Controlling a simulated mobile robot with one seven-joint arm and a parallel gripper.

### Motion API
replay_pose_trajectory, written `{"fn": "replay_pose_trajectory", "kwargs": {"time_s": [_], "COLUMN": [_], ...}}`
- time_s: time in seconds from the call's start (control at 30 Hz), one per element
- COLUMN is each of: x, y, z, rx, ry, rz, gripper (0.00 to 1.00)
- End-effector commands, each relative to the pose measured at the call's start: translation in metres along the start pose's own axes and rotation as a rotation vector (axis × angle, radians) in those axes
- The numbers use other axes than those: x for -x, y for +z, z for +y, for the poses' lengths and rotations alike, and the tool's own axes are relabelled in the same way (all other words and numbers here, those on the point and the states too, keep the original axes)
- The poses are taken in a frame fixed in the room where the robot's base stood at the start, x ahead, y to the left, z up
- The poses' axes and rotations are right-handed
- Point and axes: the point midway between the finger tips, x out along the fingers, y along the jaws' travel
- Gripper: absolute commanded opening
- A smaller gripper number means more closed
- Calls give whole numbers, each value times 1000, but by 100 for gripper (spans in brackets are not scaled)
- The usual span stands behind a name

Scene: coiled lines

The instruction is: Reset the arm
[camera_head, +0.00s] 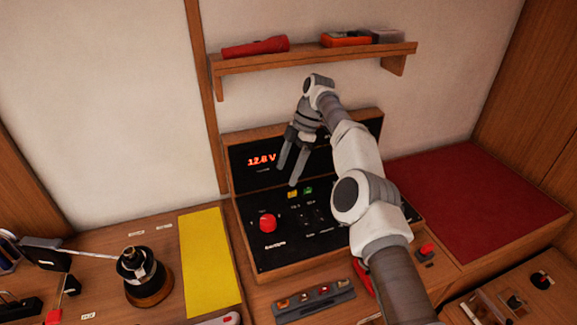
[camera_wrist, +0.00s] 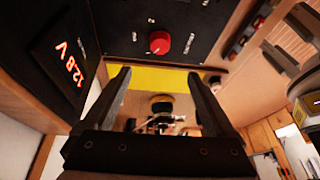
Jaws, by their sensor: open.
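My gripper (camera_head: 289,164) is open and empty, with its fingers pointing down in front of the black control panel (camera_head: 258,201). In the wrist view, my gripper (camera_wrist: 160,90) shows its two dark fingers spread apart with nothing between them. The panel has a red display reading 12.8 V (camera_head: 261,160), a red knob (camera_head: 267,223), and small yellow and green parts. My arm reaches up from the lower right and covers the right part of the panel. In the wrist view, the red knob (camera_wrist: 159,42) lies beyond the fingers.
A wooden shelf (camera_head: 315,60) above my arm holds a red torch (camera_head: 255,47) and small boxes. A yellow mat (camera_head: 209,262) and a dark round device on a wooden base (camera_head: 143,275) are at left. A red pad (camera_head: 470,205) at right is bare.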

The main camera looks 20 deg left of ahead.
Motion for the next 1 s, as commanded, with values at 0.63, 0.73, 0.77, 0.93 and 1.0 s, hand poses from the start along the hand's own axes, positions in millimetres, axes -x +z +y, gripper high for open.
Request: {"fn": "replay_pose_trajectory", "kwargs": {"time_s": [0.63, 0.73, 0.77, 0.93, 1.0], "x": [65, 88, 94, 129, 142], "y": [-18, -23, -24, -29, -31], "z": [-10, -19, -22, -42, -53], "rx": [-129, -190, -211, -327, -377], "ry": [60, 87, 96, 146, 168], "rz": [-86, -119, -128, -178, -197], "gripper": [90, 90, 90, 90, 90]}}
